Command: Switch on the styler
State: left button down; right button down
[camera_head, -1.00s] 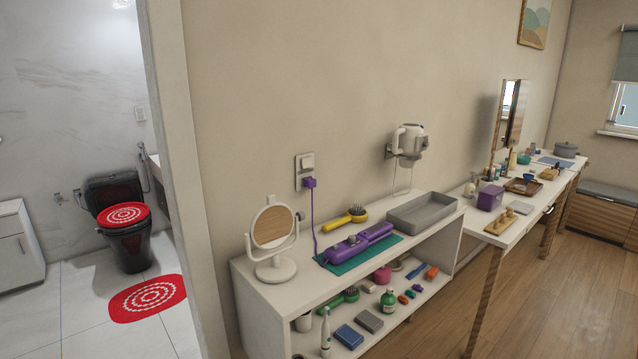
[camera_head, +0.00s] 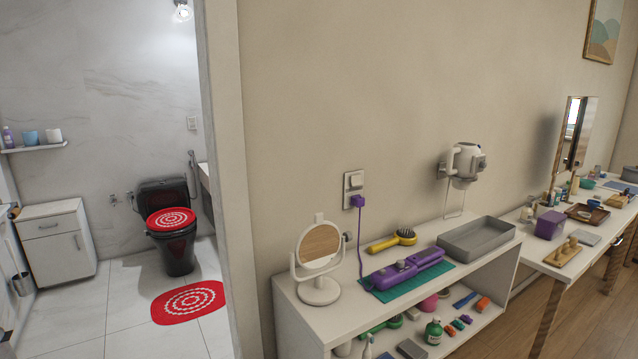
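The purple styler (camera_head: 408,268) lies on a teal mat (camera_head: 450,267) on top of the white shelf unit. Its purple cord (camera_head: 361,240) runs up to a purple plug (camera_head: 357,201) at the wall socket (camera_head: 353,183). Small details on the styler, such as a switch or a light, are too small to tell. Neither of my grippers shows in the head view.
A round mirror (camera_head: 319,262) stands left of the styler. A yellow hairbrush (camera_head: 392,240) lies behind it and a grey tray (camera_head: 476,237) to its right. A wall edge (camera_head: 228,180) separates the toilet room.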

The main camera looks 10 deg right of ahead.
aim_at(355, 179)
jog(key=u, duration=0.6)
jog(key=i, duration=0.7)
jog(key=u, duration=0.35)
